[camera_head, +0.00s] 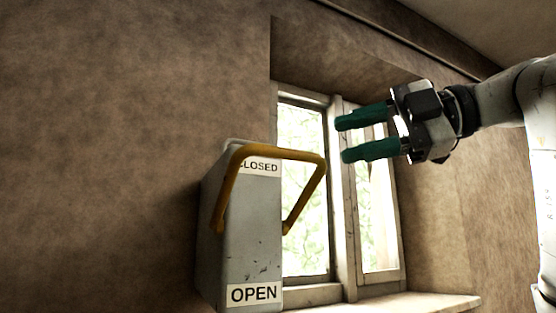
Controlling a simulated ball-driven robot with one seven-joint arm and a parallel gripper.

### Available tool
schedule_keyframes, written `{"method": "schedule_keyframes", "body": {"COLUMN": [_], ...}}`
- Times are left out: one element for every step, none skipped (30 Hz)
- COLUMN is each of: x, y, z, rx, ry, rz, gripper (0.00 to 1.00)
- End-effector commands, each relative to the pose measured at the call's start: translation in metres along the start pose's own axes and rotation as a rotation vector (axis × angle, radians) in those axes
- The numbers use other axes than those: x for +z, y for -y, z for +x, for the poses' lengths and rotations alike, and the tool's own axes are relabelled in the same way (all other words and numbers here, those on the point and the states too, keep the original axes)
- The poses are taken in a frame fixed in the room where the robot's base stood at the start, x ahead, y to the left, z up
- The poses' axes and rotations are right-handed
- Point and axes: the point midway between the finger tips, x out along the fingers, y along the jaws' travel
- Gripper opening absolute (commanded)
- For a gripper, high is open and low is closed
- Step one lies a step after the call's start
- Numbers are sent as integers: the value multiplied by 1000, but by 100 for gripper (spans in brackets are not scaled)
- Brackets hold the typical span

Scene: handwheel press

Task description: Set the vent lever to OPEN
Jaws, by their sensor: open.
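The vent lever (278,152) is a yellow-orange U-shaped bar on a grey box (250,250). Its crossbar is up at the top of the box, beside the CLOSED label (262,168) and partly covering it. The OPEN label (254,293) is at the bottom of the box face. My gripper (341,139) has green fingers pointing left. It is open and empty, right of the lever's crossbar and slightly higher in the picture, with a gap between them.
A white-framed window (344,220) stands behind the box and the gripper, with a sill (425,304) at lower right. A bare brown wall (110,150) fills the left. The space left of the box looks clear.

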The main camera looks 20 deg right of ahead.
Motion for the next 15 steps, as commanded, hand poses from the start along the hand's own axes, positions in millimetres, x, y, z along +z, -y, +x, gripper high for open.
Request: {"method": "schedule_keyframes", "body": {"x": [-1, -1, -1, -1, -1, -1, -1, -1, -1, -1, -1, -1, -1, 0, 0], "y": [-1, -1, -1, -1, -1, -1, -1, -1, -1, -1, -1, -1, -1, -1, -1], "z": [3, 6, 11, 14, 19, 26, 31, 37, 45, 50, 56, 63, 68, 73, 79], "rx": [-2, -3, -3, -2, -2, -3, -3, -2, -3, -3, -2, -2, -2, -2, -2], "ry": [-1, -2, -3, -3, -2, -3, -3, -3, -4, -3, -3, -4, -3, -2, -3], "rz": [-2, -2, -1, -1, 0, 0, 0, 1, 1, 1, 1, 1, 2, 2, 2], "gripper": [43, 43, 43, 43, 43, 43, 43, 43, 43, 43, 43, 43, 43, 43, 43]}}
